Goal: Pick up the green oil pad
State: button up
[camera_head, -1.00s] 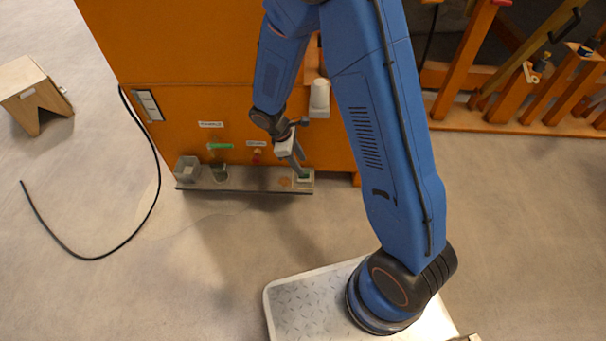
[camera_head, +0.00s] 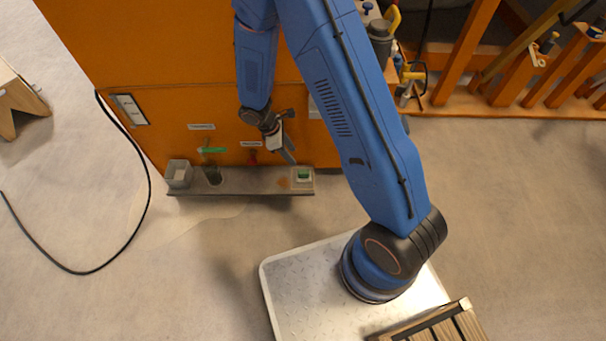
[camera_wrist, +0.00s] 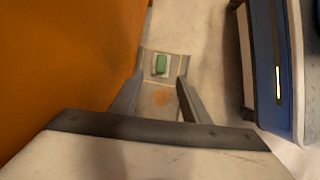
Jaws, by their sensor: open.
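The green oil pad (camera_head: 303,174) lies in a small pale tray at the right end of a narrow grey shelf (camera_head: 245,184) on the orange cabinet. The pad also shows in the wrist view (camera_wrist: 161,64), beyond and between my fingers. My gripper (camera_head: 288,153) is open and empty, above the shelf and a little left of the pad. In the wrist view its two fingers (camera_wrist: 155,104) stand apart, with an orange-brown patch on the shelf seen between them. The pad is apart from both fingers.
A grey square container (camera_head: 179,174) and a dark cup (camera_head: 213,176) stand at the shelf's left. A green handle (camera_head: 213,150) and a red knob (camera_head: 253,155) are on the orange cabinet (camera_head: 150,60). A black cable (camera_head: 146,190) lies on the left floor.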

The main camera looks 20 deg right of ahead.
send_near(303, 172)
jog(key=x, duration=0.5)
jog(key=shift+w+d, duration=0.2)
jog(key=shift+d, duration=0.15)
jog(key=shift+a+x, duration=0.1)
jog(key=shift+x, duration=1.2)
jog(key=shift+a+x, duration=0.15)
jog(key=shift+x, duration=1.2)
jog(key=shift+s, duration=0.15)
jog(key=c, duration=0.7)
